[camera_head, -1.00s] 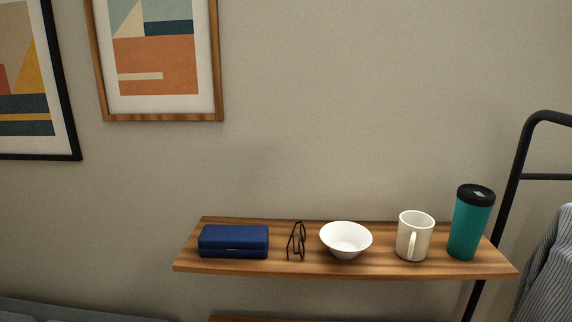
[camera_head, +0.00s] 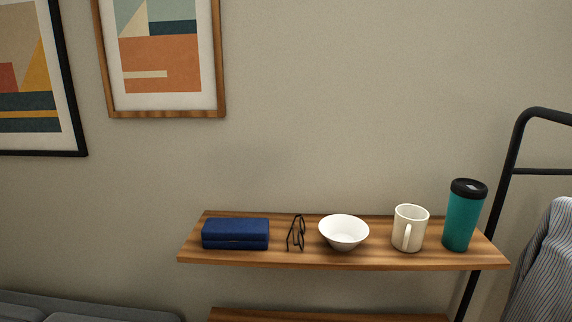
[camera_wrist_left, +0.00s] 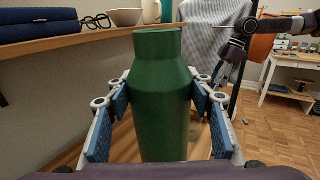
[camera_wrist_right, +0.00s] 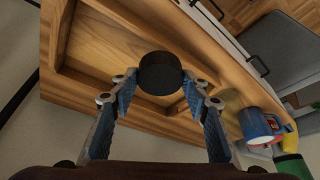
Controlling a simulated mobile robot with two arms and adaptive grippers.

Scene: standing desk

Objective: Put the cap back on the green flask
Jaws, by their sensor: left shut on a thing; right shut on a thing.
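The green flask (camera_wrist_left: 160,95) stands upright in the left wrist view, with no cap on its neck. My left gripper (camera_wrist_left: 160,95) is shut on its body, one blue-padded finger on each side. The black round cap (camera_wrist_right: 160,73) is in the right wrist view, at the fingertips of my right gripper (camera_wrist_right: 162,85), which is shut on it. A green piece, likely the flask (camera_wrist_right: 292,166), shows at the lower right corner there, apart from the cap. Neither gripper shows in the head view.
A wall shelf (camera_head: 300,259) holds a blue case (camera_head: 236,233), glasses, a white bowl (camera_head: 343,232), a mug (camera_head: 409,228) and a teal tumbler (camera_head: 462,215) with a black lid. A wooden tray (camera_wrist_right: 110,40) and a blue mug (camera_wrist_right: 256,126) lie beyond the cap.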

